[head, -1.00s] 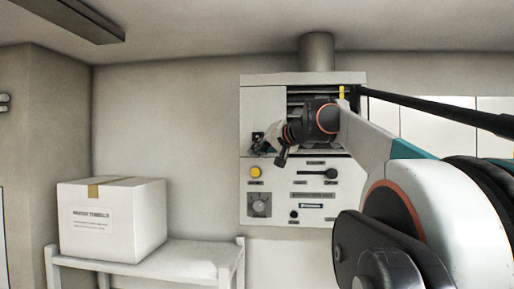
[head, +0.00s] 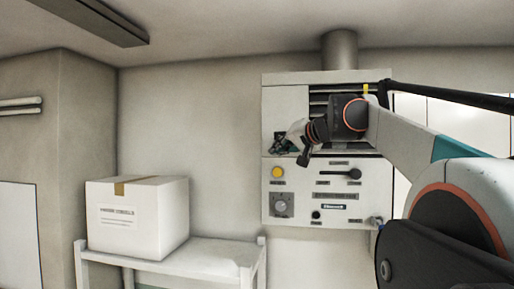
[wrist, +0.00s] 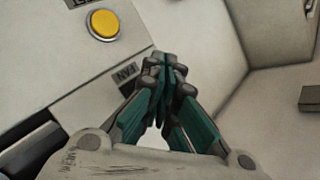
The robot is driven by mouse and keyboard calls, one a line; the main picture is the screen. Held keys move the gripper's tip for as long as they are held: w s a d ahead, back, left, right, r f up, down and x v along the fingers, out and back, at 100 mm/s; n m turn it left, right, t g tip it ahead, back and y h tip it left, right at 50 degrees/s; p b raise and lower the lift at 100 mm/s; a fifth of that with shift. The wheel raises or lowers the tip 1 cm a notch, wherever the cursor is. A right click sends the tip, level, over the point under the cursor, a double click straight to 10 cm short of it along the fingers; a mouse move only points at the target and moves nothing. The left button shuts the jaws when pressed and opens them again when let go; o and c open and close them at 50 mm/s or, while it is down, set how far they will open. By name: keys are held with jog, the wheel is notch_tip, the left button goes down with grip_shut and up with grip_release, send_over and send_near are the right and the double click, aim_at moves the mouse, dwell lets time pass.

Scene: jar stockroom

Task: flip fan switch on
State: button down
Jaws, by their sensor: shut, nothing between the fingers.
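The white control panel (head: 348,219) is on the wall, with a grille in its upper part. My gripper (head: 278,147) is shut and empty, at the left side of the panel. In the wrist view its teal fingers (wrist: 165,62) meet at the tips, close to the panel's edge. Whether they touch anything I cannot tell.
The yellow button also shows in the wrist view (wrist: 103,25). A white box (head: 140,218) stands on a white table (head: 215,258) to the left. Wall left of the panel is clear.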

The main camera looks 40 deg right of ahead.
jog(key=shift+s+a+r, duration=0.2)
jog(key=shift+s+a, duration=0.6)
jog(key=shift+a, duration=0.15)
jog(key=shift+s+a+r, duration=0.15)
jog(key=shift+s+a, duration=0.65)
jog(key=shift+a, duration=0.1)
